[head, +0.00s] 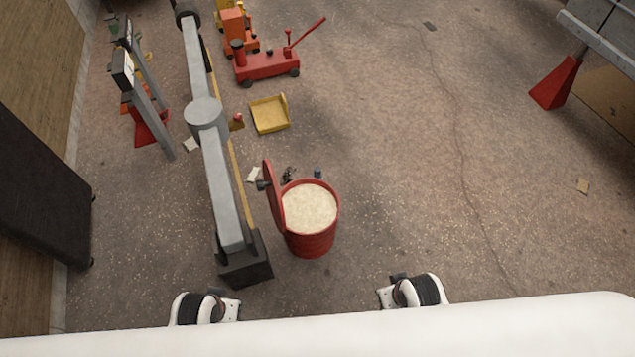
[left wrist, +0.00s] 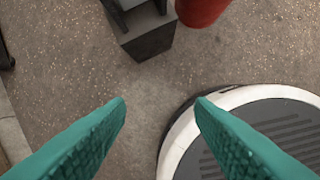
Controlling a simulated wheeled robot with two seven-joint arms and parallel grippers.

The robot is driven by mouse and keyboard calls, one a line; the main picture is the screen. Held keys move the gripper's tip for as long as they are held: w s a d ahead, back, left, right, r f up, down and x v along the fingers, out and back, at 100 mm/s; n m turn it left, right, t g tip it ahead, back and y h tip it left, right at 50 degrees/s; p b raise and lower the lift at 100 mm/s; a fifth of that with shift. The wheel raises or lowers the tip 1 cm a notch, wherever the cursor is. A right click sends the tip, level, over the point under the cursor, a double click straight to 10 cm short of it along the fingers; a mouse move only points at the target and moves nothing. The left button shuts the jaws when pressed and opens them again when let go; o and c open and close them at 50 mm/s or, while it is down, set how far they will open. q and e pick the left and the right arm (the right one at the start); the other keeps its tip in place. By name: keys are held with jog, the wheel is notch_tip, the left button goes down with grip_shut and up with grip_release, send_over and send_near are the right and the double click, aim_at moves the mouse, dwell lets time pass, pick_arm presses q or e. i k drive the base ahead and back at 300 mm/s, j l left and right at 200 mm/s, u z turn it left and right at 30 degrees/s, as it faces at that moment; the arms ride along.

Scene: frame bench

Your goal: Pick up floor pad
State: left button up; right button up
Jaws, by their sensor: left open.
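No thing in view is plainly marked as a floor pad. My right gripper is not in view.
A red drum (head: 312,242) filled with pale grains stands with its lid open beside a long grey beam (head: 222,185). Beyond are a yellow tray (head: 268,115) and a red jack (head: 268,66). A dark panel (head: 40,190) is at left. Floor at right is mostly clear.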

aim_at(316, 169)
jog(key=l+u, duration=0.15)
jog(key=u, duration=0.35)
jog(key=i+l+u, duration=0.1)
jog(key=u, duration=0.35)
jog(key=l+u, duration=0.25)
jog(key=l, duration=0.35)
jog(key=k+l+u, duration=0.2)
jog(key=l, duration=0.4)
jog(key=l+u, duration=0.25)
jog(key=l, duration=0.35)
